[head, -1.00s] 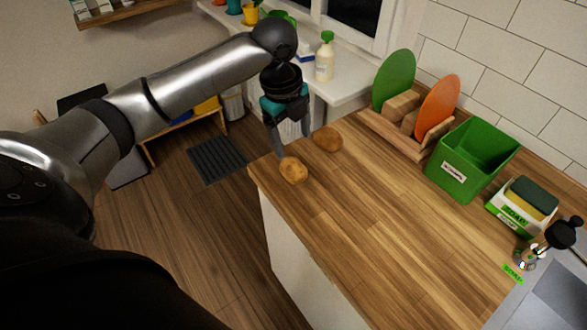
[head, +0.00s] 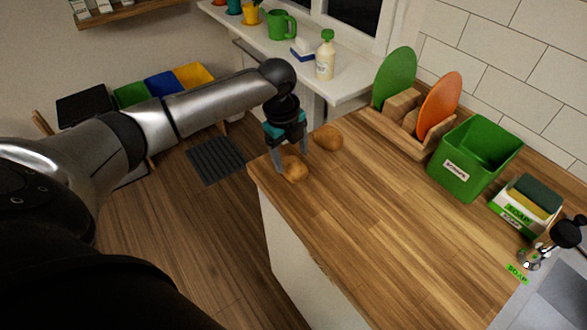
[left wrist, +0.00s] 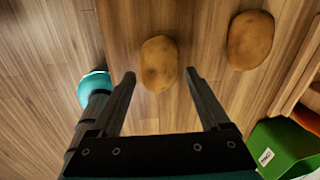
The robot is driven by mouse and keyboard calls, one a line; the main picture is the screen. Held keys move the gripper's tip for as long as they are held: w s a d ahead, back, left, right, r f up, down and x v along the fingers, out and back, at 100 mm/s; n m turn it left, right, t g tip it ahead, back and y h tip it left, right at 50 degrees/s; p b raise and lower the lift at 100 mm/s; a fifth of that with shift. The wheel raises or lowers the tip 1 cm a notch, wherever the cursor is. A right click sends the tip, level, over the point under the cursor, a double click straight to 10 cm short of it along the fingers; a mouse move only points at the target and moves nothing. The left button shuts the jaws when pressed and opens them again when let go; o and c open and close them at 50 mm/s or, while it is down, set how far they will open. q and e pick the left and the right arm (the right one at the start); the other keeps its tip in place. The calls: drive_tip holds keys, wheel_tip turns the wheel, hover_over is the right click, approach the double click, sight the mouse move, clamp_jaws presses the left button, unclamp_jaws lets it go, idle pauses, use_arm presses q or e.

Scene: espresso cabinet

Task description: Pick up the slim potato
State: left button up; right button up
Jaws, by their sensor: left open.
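Two brown potatoes lie on the wooden counter near its far left corner. The narrower potato (head: 294,169) is nearer the left edge; in the left wrist view it (left wrist: 159,63) lies just ahead of the fingertips, centred between them. The broader potato (head: 328,138) lies behind and to the right; it also shows in the left wrist view (left wrist: 250,40) at the upper right. My left gripper (head: 291,167) is open and empty, low over the narrower potato, partly covering it in the head view. My right gripper is not in view.
A wooden rack (head: 400,133) with a green and an orange board stands at the back of the counter. A green bin (head: 466,180) and a soap holder with a sponge (head: 528,198) are further right. The counter's middle is clear. Its left edge drops to the floor.

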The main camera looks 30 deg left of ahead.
sight(292, 163)
use_arm(q)
drive_tip(key=f, duration=0.4)
drive_tip(key=shift+w+d, duration=0.1)
drive_tip(key=shift+w, duration=0.1)
drive_tip(key=c, duration=1)
drive_tip(key=shift+c, duration=0.3)
drive_tip(key=shift+r, duration=0.15)
